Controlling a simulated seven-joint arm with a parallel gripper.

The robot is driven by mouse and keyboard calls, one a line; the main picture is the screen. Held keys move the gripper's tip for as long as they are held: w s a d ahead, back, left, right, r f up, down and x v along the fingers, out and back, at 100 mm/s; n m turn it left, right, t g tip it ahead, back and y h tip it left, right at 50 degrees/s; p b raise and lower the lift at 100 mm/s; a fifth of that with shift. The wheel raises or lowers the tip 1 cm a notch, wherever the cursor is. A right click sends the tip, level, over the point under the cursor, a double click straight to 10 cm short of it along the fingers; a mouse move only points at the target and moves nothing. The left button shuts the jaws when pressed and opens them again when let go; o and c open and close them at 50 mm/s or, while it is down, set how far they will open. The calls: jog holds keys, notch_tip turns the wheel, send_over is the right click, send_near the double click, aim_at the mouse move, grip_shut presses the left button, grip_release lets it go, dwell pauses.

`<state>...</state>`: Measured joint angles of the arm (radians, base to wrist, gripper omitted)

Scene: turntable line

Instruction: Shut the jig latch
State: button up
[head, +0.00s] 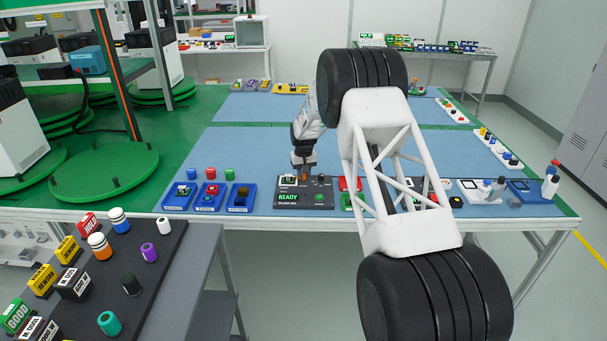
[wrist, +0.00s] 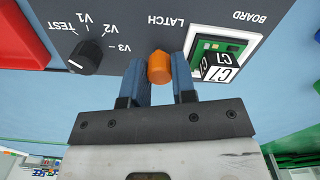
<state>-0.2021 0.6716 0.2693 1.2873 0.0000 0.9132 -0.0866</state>
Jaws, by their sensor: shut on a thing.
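A green board (wrist: 212,52) with a C7 block sits in a white-framed pocket beside the knob. In the head view my gripper (head: 303,168) is low over the panel's back edge and hides part of it.
A black selector dial (wrist: 85,57) stands on the panel, marked TEST, V1, V2 and V3. Blue trays (head: 210,196) stand left of the panel; several other fixtures stand to the right, partly behind my arm. The mat (head: 250,150) behind is clear.

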aim_at(304, 174)
jog(key=n, duration=0.5)
jog(key=shift+n, duration=0.3)
dwell(0.4)
jog(key=o, duration=0.9)
jog(key=shift+o, duration=0.2)
jog(key=shift+r, duration=0.1)
jog(key=shift+r, duration=3.75)
jog(key=shift+r, duration=0.15)
